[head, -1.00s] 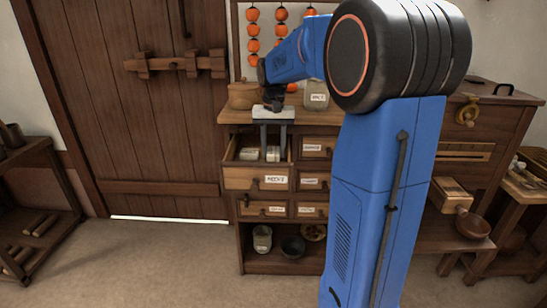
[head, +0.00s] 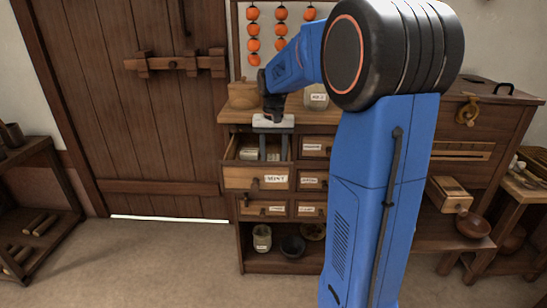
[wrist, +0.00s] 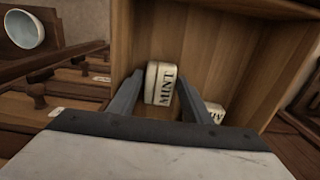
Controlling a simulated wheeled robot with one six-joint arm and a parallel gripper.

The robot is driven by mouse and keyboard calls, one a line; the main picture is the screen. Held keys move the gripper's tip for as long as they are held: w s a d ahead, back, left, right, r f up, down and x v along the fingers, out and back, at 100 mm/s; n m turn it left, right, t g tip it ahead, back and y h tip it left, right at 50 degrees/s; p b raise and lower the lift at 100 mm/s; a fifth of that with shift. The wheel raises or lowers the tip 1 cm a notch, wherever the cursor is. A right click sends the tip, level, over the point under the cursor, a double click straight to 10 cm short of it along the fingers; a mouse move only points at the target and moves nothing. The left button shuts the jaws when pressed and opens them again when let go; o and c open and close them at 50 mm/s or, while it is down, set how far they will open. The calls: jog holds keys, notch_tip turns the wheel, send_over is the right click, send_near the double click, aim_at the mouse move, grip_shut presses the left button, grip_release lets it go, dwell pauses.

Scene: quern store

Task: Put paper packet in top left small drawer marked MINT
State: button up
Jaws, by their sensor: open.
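The top left small drawer (head: 238,183), marked MINT, is pulled open in the head view; its wooden inside (wrist: 205,45) fills much of the wrist view. A pale paper packet (wrist: 160,83) labelled MINT sits inside the drawer between my fingers. My gripper (head: 273,155) points down into the drawer, its jaws open on both sides of this packet. A second pale packet (wrist: 214,113) with partly hidden lettering lies beside the right finger in the wrist view. Whether the fingers touch the packet is not clear.
Other labelled drawers (head: 311,183) beside and below are shut. A wooden pot (head: 243,95) and a labelled jar (head: 316,97) stand on the cabinet top. Bowls and jars sit on the lower shelf (head: 270,264). The floor in front is clear.

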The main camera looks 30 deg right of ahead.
aim_at(273, 159)
notch_tip(273, 159, up, 12)
jog(key=s+a+f+n+t, duration=0.25)
jog(key=s+a, duration=0.75)
jog(key=s, duration=0.5)
jog(key=s+a+f+n+t, duration=0.2)
jog(key=s+a+f+n, duration=0.2)
jog(key=s+f, duration=0.7)
jog(key=s+a, duration=0.1)
jog(key=s, duration=0.2)
jog(key=shift+s+a, duration=0.2)
jog(key=shift+s, duration=0.1)
